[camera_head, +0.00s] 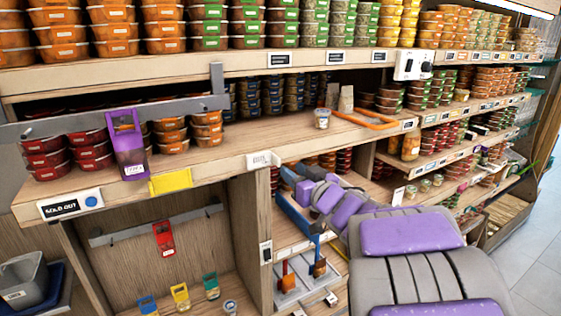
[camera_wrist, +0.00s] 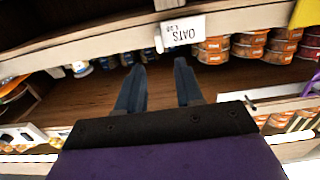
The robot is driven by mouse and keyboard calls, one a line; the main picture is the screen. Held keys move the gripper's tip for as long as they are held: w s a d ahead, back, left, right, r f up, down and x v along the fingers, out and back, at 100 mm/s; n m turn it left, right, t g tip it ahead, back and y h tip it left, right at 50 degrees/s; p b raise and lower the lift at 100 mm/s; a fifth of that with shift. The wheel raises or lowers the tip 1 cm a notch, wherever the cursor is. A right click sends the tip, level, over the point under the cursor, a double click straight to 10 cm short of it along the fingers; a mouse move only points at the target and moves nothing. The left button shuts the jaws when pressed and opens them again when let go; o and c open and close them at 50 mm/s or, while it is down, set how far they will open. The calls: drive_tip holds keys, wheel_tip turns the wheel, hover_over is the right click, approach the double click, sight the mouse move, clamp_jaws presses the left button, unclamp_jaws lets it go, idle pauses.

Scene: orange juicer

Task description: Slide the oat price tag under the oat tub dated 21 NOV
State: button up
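The oat price tag (camera_head: 263,160) is a small white card on the front edge of the middle shelf. In the wrist view the tag (camera_wrist: 183,31) reads OATS and hangs at the shelf edge, beyond my fingertips. My gripper (camera_head: 291,180) is just below and right of the tag in the head view. In the wrist view my gripper (camera_wrist: 157,64) has its two dark fingers apart, with nothing between them. A small pale tub (camera_head: 322,118) stands on the shelf behind and right of the tag. Its date is too small to read, so I cannot tell whether it is the 21 NOV tub.
A beige upright item (camera_head: 346,99) and an orange frame (camera_head: 366,120) stand near the pale tub. A yellow tag (camera_head: 171,181) and a purple container (camera_head: 127,145) are to the left. Bare shelf board (camera_head: 245,138) lies behind the tag. Stacked tubs fill the back.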

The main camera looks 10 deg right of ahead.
sight(280, 160)
drive_tip(key=x, duration=0.7)
drive_tip(key=shift+w+a, duration=0.15)
drive_tip(key=shift+w, duration=0.2)
clamp_jaws()
idle(1.1)
